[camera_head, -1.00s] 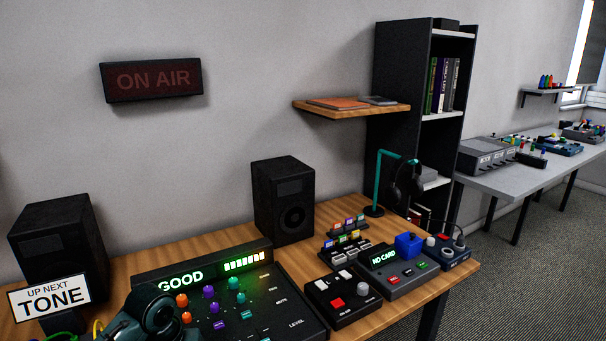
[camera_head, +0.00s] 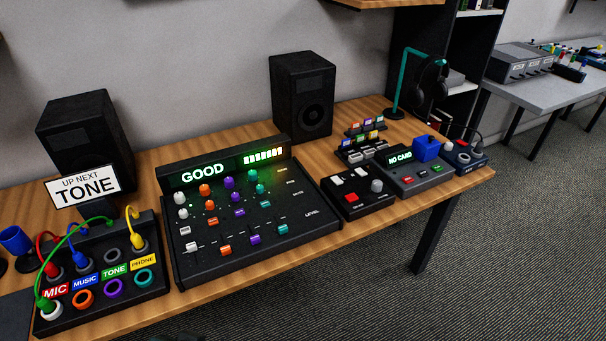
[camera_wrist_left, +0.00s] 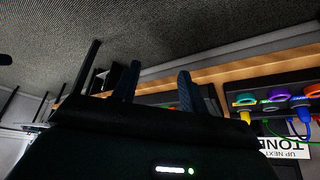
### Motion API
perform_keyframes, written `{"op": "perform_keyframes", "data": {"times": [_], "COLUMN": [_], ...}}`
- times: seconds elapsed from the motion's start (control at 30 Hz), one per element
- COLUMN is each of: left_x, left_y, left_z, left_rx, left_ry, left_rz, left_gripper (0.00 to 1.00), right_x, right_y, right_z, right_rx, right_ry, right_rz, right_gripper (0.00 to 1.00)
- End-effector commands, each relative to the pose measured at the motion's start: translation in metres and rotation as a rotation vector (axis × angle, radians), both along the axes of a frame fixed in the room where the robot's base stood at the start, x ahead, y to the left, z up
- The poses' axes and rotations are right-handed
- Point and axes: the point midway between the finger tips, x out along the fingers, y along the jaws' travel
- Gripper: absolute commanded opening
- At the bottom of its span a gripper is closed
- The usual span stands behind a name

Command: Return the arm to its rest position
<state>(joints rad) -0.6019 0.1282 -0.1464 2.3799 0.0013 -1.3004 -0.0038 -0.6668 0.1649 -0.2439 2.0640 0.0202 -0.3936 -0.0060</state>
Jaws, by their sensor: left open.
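My left gripper (camera_wrist_left: 158,88) shows in the left wrist view with its two dark fingers apart and nothing between them. The wrist view is upside down: floor at the top, the table edge and patch box (camera_wrist_left: 268,98) at the right. The gripper appears clear of the table and apart from the box. In the head view, only a dark sliver at the bottom edge may be part of my arm. My right gripper is not in view.
The wooden table (camera_head: 310,255) holds the patch box (camera_head: 158,280) with red, blue, green and yellow cables, a mixer (camera_head: 265,218) reading GOOD, a "NO CARD" device (camera_head: 408,180) and two speakers (camera_head: 302,98). Carpeted floor (camera_head: 500,270) lies open at the front right.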

Motion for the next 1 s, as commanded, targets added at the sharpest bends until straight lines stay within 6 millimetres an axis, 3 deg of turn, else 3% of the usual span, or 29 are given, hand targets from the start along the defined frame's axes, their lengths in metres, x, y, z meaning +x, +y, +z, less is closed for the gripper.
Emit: {"op": "perform_keyframes", "data": {"times": [0.3, 0.5, 1.0], "left_x": [0.029, 0.033, 0.034], "left_y": [-0.034, -0.048, -0.052], "left_z": [-0.032, -0.039, -0.038], "left_rx": [-0.105, -0.162, -0.177], "left_ry": [-0.288, -0.439, -0.478], "left_rz": [-0.057, -0.077, -0.079], "left_gripper": [0.44, 0.44, 0.44], "right_x": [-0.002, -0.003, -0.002], "right_y": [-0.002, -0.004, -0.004], "right_z": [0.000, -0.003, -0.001], "right_rx": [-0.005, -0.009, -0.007], "right_ry": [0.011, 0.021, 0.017], "right_rz": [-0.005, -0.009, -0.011], "right_gripper": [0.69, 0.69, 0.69]}}
